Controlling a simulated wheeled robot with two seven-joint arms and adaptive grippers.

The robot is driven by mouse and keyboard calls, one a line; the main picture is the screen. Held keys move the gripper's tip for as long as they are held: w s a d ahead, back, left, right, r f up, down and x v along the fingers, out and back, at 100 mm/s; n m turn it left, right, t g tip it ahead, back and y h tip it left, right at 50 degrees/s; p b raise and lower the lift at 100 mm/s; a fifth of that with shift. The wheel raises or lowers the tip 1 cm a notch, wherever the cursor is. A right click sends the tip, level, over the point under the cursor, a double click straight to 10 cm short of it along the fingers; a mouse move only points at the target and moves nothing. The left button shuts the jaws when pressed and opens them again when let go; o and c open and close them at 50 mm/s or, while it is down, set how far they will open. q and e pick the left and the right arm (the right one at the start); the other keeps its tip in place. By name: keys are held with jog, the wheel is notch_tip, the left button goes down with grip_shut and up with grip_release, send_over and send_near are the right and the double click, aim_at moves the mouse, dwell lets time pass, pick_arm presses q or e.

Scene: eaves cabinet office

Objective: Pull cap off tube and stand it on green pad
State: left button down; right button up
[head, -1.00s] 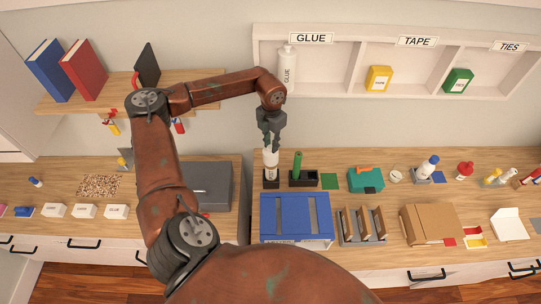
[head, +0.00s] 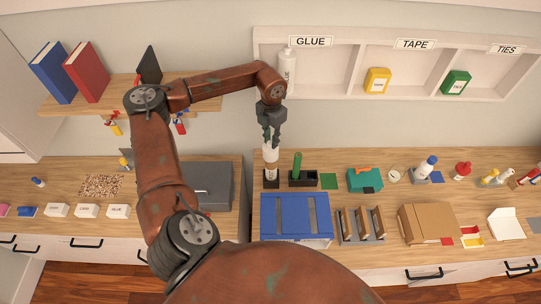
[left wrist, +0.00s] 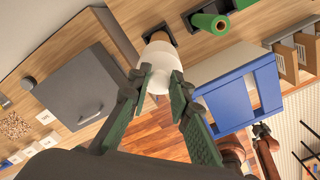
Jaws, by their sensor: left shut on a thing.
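The tube (head: 270,175) stands upright in a small black holder on the right-hand counter. Its white cap (head: 270,156) is at the tube's top end; I cannot tell whether the two still touch. My left gripper (head: 270,143) points down and is shut on the cap. In the left wrist view, the fingertips (left wrist: 158,78) press the cap (left wrist: 163,62) from both sides, with the tan tube (left wrist: 158,37) beyond it. The green pad (head: 328,181) lies bare on the counter, right of the tube.
A green cylinder (head: 297,164) stands in a black holder between tube and pad. A blue rack (head: 267,220) is in front, a teal box (head: 366,183) right of the pad. The white wall shelf (head: 340,97) is above, with a glue bottle (head: 286,67) near my arm.

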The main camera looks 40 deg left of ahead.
pick_arm(q)
jog(key=shift+r+p, duration=0.85)
jog(key=shift+r, duration=0.85)
jog(key=shift+r+p, duration=0.4)
jog(key=shift+r, duration=0.35)
